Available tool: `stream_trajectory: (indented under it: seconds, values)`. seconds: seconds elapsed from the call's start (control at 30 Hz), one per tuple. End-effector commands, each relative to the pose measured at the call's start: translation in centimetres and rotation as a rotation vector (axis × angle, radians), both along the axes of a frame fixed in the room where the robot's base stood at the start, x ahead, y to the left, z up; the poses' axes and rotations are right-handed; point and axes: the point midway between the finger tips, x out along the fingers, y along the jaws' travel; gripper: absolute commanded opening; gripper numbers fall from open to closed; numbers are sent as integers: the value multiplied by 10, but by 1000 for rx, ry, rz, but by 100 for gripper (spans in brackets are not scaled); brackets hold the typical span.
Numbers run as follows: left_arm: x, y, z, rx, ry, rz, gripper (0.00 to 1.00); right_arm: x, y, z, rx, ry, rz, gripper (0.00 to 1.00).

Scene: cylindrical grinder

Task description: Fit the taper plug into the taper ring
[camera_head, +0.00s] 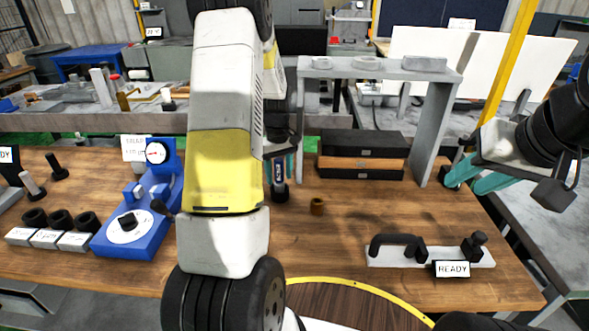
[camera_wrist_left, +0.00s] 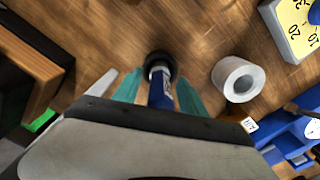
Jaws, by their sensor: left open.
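The taper plug (camera_head: 278,172), with a blue handle and a dark lower end, stands about upright on the bench beside my arm in the head view. My left gripper (camera_wrist_left: 158,88) is open, with its teal fingers on either side of the blue handle (camera_wrist_left: 160,88); contact is unclear. A pale grey hollow ring (camera_wrist_left: 238,78), apparently the taper ring, sits apart to the right of the plug in the left wrist view. I cannot make it out in the head view, where my left arm covers much of the bench. My right gripper (camera_head: 474,180) is open and empty at the right.
Stacked boxes (camera_head: 361,155) are behind. The middle right bench is clear.

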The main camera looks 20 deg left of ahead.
Motion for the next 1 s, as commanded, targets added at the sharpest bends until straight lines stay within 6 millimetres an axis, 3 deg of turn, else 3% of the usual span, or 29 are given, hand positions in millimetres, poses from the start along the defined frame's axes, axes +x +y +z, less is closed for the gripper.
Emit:
stream_trajectory:
  seconds: [0.23, 0.5, 1.0]
  values:
    - [0, 0, -3, -1, -1, -1, 49, 0, 0, 0, 0, 0, 0, 36]
    - [0, 0, -2, -1, -1, -1, 0, 0, 0, 0, 0, 0, 0, 36]
    - [0, 0, -2, -1, -1, -1, 0, 0, 0, 0, 0, 0, 0, 36]
